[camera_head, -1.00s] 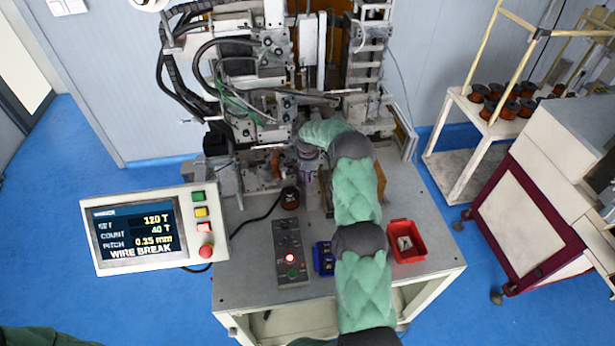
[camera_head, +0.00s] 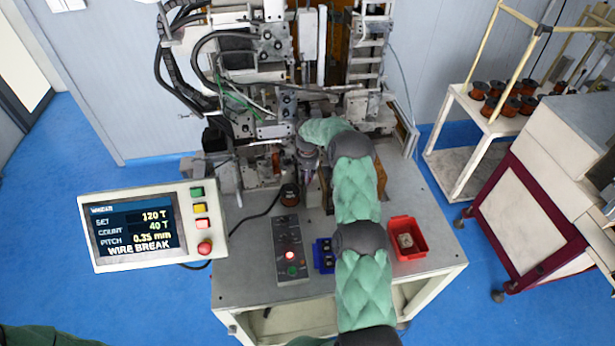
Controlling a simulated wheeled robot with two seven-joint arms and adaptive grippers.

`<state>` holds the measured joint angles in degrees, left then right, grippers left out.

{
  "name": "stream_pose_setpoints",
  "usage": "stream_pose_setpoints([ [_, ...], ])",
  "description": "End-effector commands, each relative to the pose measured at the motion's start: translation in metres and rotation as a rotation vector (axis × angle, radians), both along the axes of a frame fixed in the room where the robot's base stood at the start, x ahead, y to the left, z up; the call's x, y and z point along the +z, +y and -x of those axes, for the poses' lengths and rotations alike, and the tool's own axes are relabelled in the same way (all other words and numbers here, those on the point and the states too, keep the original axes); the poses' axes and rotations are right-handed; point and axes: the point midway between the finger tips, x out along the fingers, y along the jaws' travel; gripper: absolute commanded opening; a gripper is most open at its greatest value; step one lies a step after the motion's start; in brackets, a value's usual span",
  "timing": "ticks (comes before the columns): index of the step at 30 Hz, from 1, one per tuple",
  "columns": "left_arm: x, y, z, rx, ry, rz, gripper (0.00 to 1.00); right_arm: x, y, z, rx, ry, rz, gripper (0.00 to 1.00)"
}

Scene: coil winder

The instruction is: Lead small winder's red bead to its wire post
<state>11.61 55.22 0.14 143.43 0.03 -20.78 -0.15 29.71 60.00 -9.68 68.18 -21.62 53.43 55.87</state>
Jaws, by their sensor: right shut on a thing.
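The small winder (camera_head: 262,125) stands at the back of the grey machine table (camera_head: 232,275). My right arm reaches from the bottom edge over the table into the winder. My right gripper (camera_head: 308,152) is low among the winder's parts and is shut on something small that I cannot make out. The red bead and the wire post cannot be told apart from the crowded fixtures there. My left gripper is out of view.
A display panel (camera_head: 135,228) reads WIRE BREAK. A button box (camera_head: 291,250) with a lit red lamp, a dark spool (camera_head: 289,193), a blue bin (camera_head: 323,256) and a red bin (camera_head: 422,250) are on the table. Right, a rack (camera_head: 458,150) holds several copper spools.

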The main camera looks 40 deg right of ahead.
Motion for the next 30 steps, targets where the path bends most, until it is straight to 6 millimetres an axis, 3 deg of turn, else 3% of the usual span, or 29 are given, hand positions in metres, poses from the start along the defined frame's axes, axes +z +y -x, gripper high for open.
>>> stream_pose_setpoints([
  [7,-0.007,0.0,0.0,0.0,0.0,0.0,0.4,-0.007,0.0,0.0,0.0,0.0,0.0,0.11],
  [8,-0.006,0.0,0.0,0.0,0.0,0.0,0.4,-0.007,0.0,0.0,0.0,0.0,0.0,0.28],
  [9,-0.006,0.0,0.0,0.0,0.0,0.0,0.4,-0.006,0.0,0.0,0.0,0.0,0.0,0.4],
  [10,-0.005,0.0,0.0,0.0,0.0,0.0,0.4,-0.006,0.0,0.0,0.0,0.0,0.0,0.48],
  [11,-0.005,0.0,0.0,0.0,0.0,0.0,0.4,-0.006,0.0,0.0,0.0,0.0,0.0,0.5],
  [23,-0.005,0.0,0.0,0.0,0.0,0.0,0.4,-0.001,0.0,-0.001,0.0,-0.001,0.001,0.5],
  [30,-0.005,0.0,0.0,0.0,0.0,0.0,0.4,0.037,-0.001,-0.001,-0.001,-0.005,0.002,0.5],
])
